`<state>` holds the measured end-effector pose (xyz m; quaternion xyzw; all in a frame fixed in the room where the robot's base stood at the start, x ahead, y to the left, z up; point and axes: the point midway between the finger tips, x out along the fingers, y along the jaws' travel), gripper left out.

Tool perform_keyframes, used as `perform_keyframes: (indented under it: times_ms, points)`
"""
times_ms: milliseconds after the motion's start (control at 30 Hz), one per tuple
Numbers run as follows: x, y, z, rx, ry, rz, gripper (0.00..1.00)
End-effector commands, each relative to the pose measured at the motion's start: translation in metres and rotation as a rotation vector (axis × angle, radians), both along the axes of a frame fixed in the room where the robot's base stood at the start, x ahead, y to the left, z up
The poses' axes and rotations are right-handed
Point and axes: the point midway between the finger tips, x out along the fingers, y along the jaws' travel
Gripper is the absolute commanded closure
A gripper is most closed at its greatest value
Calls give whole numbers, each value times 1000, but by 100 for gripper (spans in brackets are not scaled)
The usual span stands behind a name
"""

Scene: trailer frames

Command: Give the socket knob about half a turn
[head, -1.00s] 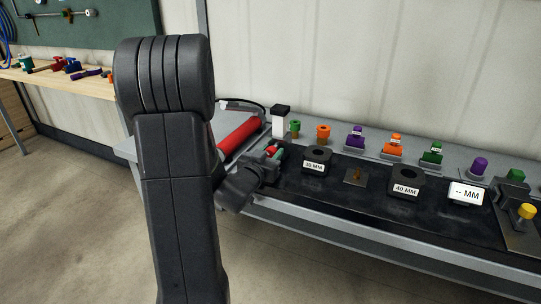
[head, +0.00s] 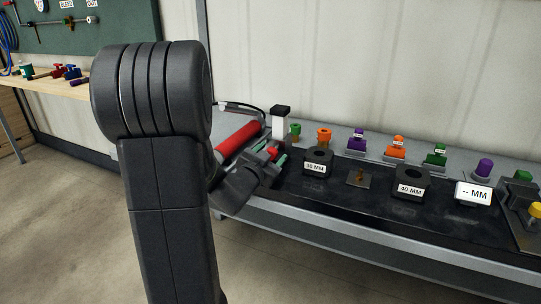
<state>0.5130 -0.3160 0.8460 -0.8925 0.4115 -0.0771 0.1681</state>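My dark arm stands upright at left centre, and its wrist reaches right to the bench's left end. My gripper (head: 272,160) is small there and partly hidden by my wrist. A small red piece (head: 272,153) shows at its tip, with teal-green bits beside it. I cannot tell whether the fingers touch or hold the red piece. No part is clearly marked as the socket knob; the red piece may be it. A small brass fitting (head: 359,175) stands on a square plate right of the gripper.
Black blocks labelled 30 MM (head: 318,160) and 40 MM (head: 410,183) stand on the dark bench top (head: 330,200). A red cylinder (head: 238,138) and a black-capped white post (head: 279,122) are close to the gripper. Several coloured fittings line the back.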

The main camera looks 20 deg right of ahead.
Motion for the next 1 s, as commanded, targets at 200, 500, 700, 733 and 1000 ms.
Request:
perform_keyframes:
  times_ms: [200,500,700,733,1000]
  points:
    - [-1,1,0,-1,1,0,44]
    - [-29,36,2,-1,-1,5,44]
    - [-60,73,2,-1,1,5,44]
    - [-64,77,1,0,1,4,44]
    - [-86,102,0,0,0,2,44]
